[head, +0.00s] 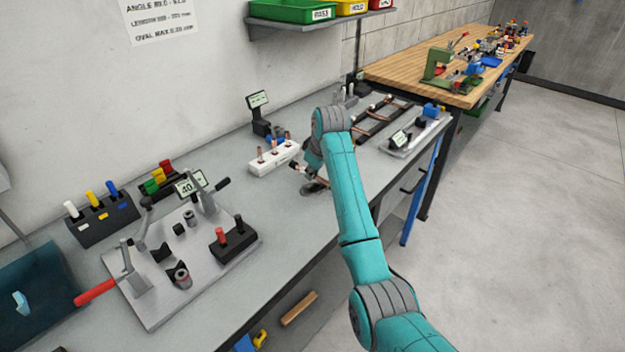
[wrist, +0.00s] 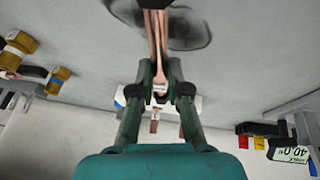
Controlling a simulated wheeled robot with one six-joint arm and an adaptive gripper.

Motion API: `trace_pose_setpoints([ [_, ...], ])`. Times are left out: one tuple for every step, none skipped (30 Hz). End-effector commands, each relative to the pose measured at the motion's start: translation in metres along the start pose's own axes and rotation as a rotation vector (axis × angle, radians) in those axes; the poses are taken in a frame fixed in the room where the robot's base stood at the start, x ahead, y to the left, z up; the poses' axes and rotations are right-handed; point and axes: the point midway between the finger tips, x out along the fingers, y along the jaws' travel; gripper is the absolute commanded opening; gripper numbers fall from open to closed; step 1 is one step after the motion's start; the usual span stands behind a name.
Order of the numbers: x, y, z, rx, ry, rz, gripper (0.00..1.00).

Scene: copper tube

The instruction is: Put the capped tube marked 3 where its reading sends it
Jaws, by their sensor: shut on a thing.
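My gripper (wrist: 160,88) is shut on a copper tube (wrist: 157,38), which runs from between the fingers toward the top of the wrist view. A small pale band shows on the tube at the fingertips; I cannot read a number there. In the head view my gripper (head: 312,178) is low over the bench, right of a white block (head: 266,169) with several upright copper tubes. My arm partly hides the gripper. The display on a stand (head: 257,100) behind the block is too small to read. A dark round patch lies beneath the held tube in the wrist view.
A dark rack (head: 375,129) with copper tubes lies beyond my arm, beside a grey tray (head: 425,135) with a display. A fixture plate (head: 160,307) with levers and a display reading 40 stands at left. Green (head: 292,10), yellow and red bins sit on a wall shelf.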

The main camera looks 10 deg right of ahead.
Motion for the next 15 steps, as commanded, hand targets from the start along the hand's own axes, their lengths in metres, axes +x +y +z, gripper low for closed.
trace_pose_setpoints([
  [0.007,-0.002,0.004,0.000,-0.002,-0.002,0.00],
  [0.011,-0.003,0.005,0.000,-0.003,-0.002,0.00],
  [0.016,-0.004,0.008,0.000,-0.004,-0.003,0.00],
  [0.020,-0.005,0.009,0.000,-0.003,-0.002,0.00],
  [0.023,-0.005,0.010,0.000,-0.002,-0.002,0.00],
  [0.025,-0.005,0.011,0.000,-0.001,-0.001,0.00],
  [0.026,-0.006,0.011,0.000,-0.001,-0.001,0.00],
  [0.027,-0.006,0.011,0.000,-0.001,-0.001,0.00],
  [0.027,-0.006,0.011,0.000,0.000,0.000,0.00],
  [0.027,-0.006,0.011,0.000,0.000,0.000,0.00],
  [0.027,-0.006,0.011,0.000,0.000,0.000,0.00],
  [0.027,-0.006,0.011,0.000,0.000,-0.001,0.00],
  [0.027,-0.006,0.011,0.000,0.000,-0.001,0.00],
  [0.027,-0.006,0.011,0.000,-0.001,-0.001,0.00],
  [0.028,-0.006,0.012,0.000,-0.001,-0.001,0.00],
])
